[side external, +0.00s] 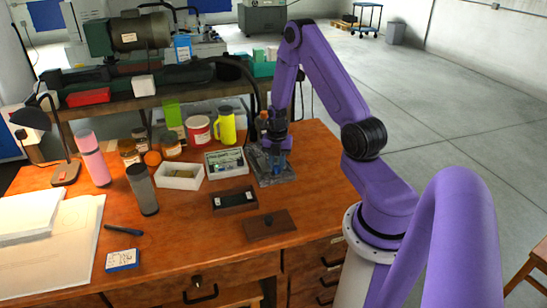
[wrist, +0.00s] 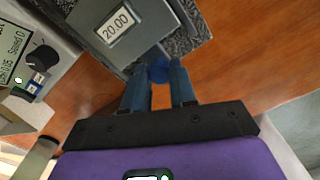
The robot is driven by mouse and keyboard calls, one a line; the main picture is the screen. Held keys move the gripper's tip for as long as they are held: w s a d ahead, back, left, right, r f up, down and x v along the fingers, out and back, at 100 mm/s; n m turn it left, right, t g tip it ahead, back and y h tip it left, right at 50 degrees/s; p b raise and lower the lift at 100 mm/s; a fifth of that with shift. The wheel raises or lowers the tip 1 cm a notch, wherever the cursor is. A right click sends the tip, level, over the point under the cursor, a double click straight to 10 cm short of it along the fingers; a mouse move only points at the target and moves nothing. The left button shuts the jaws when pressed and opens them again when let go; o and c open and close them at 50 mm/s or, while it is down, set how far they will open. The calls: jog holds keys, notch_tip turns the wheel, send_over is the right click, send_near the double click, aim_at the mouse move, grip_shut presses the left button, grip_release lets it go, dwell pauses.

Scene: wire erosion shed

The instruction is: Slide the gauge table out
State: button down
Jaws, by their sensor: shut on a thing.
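The gauge table shows in the wrist view as a grey plate (wrist: 145,30) with a label reading 20.00, over a speckled dark base (wrist: 187,40). In the side view the grey stone-like base (side external: 284,178) sits on the wooden bench, right of the middle. My gripper (wrist: 158,76) is shut on a small blue knob (wrist: 160,70) at the plate's near edge, with one blue finger on each side. In the side view my gripper (side external: 279,160) points down at the gauge and hides part of it.
A control box (side external: 226,162) with a dial stands close on the left. A dark labelled box (side external: 235,200) and a brown lidded block (side external: 270,225) lie in front. A white tray (side external: 180,177), bottles and jars stand farther left. The bench (side external: 325,190) is bare to the right.

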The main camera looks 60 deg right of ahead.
jog(key=shift+s+a, duration=0.55)
jog(key=shift+a, duration=0.1)
jog(key=c, duration=0.9)
grip_release()
jog(key=shift+d, duration=0.1)
jog(key=shift+w+r, duration=0.1)
jog(key=shift+r, duration=0.25)
notch_tip(320, 180, up, 17)
jog(key=shift+f, duration=0.15)
